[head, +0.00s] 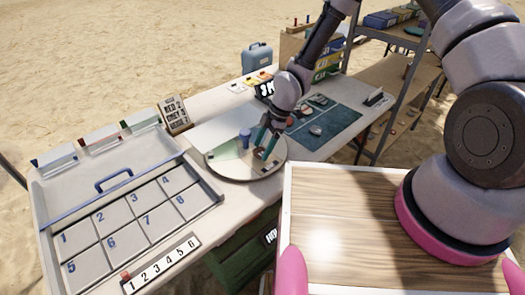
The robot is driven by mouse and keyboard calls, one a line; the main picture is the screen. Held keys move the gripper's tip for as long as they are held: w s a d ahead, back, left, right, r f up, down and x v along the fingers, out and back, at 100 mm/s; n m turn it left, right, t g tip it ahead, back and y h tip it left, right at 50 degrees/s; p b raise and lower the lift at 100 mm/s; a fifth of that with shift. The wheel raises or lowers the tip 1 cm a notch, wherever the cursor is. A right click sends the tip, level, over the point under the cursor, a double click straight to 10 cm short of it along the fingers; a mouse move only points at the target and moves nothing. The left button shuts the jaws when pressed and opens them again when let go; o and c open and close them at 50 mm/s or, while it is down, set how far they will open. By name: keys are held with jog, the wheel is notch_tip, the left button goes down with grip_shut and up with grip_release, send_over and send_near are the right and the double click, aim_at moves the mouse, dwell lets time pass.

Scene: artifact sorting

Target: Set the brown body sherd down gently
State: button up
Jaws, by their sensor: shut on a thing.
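My gripper (265,149) points down over the right part of a round pale tray (238,175) on the table. Its teal fingers are shut on a small brown piece, the brown body sherd (259,154), which shows only in part between and below the fingertips. The sherd is very low over the tray; I cannot tell whether it touches. A blue cylinder (245,138) and a pale green patch (224,150) are on the tray just left of the fingers.
A numbered grey tray (122,222) stands at left, with a number strip (160,268) in front. A dark teal mat (335,128) with several sherds lies right of the round tray. A small sign (173,115) and a blue case (257,57) stand behind. The round tray's front is clear.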

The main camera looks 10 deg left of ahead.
jog(key=shift+f, duration=1)
jog(key=o, duration=1.2)
jog(key=shift+f, duration=0.1)
jog(key=shift+c, duration=0.2)
jog(key=v, duration=1.2)
